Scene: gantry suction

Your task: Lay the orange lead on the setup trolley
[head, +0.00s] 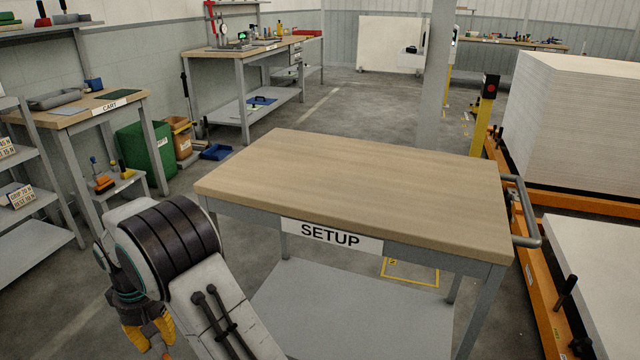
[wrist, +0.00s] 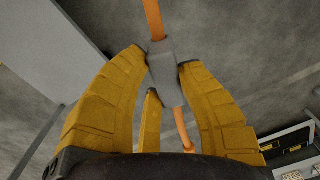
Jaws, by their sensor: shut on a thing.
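The setup trolley (head: 350,185) stands in front of me in the head view, with a bare wooden top and a "SETUP" label on its front edge. My gripper (head: 150,338) is at the lower left of that view, to the left of the trolley and below its top. In the wrist view my gripper (wrist: 164,62) is shut on a grey block-shaped part of the orange lead (wrist: 153,18). The lead runs up out of the picture and down between the yellow fingers. Its ends are hidden. In the head view only a small orange bit shows at the fingers.
A cart bench (head: 75,112) stands at the left, with a grey shelf rack (head: 30,195) nearer. A green bin (head: 146,150) is behind the trolley's left side. An orange frame with white sheet stacks (head: 575,120) flanks the right. The trolley's handle (head: 527,240) sticks out right.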

